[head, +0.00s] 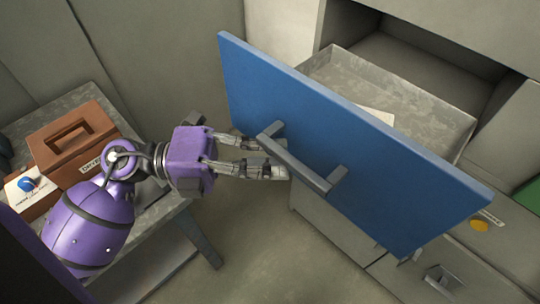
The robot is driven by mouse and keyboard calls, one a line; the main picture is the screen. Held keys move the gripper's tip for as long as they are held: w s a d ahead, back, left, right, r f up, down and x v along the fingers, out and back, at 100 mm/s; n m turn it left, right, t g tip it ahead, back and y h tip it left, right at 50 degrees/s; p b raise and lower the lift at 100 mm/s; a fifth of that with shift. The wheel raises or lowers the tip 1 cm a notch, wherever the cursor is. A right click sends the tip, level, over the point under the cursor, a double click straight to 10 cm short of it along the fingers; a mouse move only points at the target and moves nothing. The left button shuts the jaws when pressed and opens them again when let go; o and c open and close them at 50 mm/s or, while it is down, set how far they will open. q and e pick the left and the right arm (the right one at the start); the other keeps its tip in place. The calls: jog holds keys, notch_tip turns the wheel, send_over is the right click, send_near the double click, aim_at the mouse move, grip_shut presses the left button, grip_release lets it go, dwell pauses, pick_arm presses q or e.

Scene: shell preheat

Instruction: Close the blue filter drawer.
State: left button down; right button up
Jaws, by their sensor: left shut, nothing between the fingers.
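The blue filter drawer front (330,130) stands pulled out from a grey cabinet at the right of the head view. Its grey metal tray (430,103) shows behind the front, with a pale flat item (379,115) inside, mostly hidden. A grey bar handle (298,160) crosses the blue front. My left gripper (286,158) is shut and empty, its fingertips at the left end of the handle, close to the blue front. I cannot tell whether they touch it. My right gripper is not in view.
A grey table (150,212) at the left bears a brown box with a handle (78,150) and a white card with a blue knob-like item (25,187). Open floor shows between table and cabinet.

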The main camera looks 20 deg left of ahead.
pick_arm(q)
jog(key=shift+w, duration=0.1)
